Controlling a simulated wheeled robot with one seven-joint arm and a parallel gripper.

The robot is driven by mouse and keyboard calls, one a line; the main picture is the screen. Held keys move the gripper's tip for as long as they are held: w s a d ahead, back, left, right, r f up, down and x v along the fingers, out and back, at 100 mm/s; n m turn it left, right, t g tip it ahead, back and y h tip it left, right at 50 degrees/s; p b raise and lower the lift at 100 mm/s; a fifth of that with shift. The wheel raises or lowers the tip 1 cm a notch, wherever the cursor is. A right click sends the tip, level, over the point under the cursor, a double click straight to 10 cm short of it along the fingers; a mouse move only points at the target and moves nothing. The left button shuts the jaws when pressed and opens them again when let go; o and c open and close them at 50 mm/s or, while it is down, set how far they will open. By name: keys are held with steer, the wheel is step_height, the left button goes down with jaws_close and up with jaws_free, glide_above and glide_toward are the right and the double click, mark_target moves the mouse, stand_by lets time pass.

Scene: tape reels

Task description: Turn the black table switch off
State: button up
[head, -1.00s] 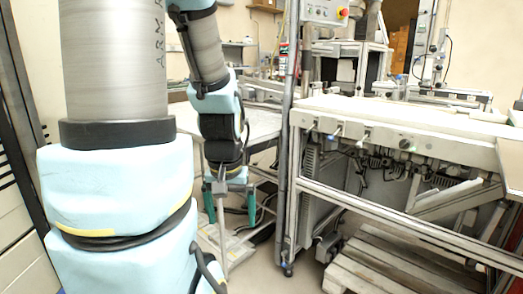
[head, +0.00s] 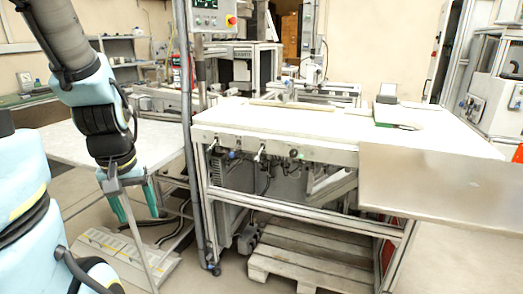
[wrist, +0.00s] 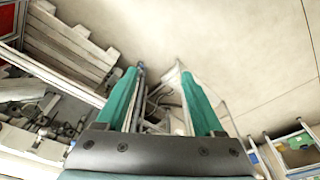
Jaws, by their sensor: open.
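The white-topped workbench (head: 300,123) stands right of my arm in the head view. Along its front edge are several small controls: a blue-tipped one (head: 233,154), a pale lever (head: 260,152) and a small dark round one (head: 296,153). I cannot tell for sure which is the black table switch, nor its position. My gripper (head: 141,217) hangs pointing down, left of the bench and its metal post, well apart from the controls. In the wrist view its teal fingers (wrist: 157,76) are spread with nothing visibly held between them.
A metal post (head: 188,130) stands between my gripper and the bench. A wooden pallet (head: 310,258) lies under the bench. A metal panel (head: 430,185) covers its right front. A pale side table (head: 65,143) is behind my arm. Floor shows at the front middle.

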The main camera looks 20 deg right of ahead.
steer(key=w+d+f+m+t+h+p, duration=0.1)
steer(key=w+d+f+t+h, duration=0.15)
steer(key=w+d, duration=0.7)
steer(key=n+t+h+p, duration=0.2)
steer(key=t+h+p, duration=0.2)
steer(key=t+h, duration=0.55)
glide_toward(293, 155)
steer(key=shift+g, duration=0.4)
steer(key=p+x, duration=0.1)
steer(key=x, duration=0.1)
steer(key=p+x, duration=0.1)
steer(key=x, duration=0.2)
steer(key=p+x, duration=0.1)
steer(key=x, duration=0.1)
steer(key=shift+w+r, duration=0.3)
steer(key=shift+p+x, duration=0.4)
steer(key=shift+x, duration=0.45)
steer(key=shift+f, duration=0.15)
jaws_close()
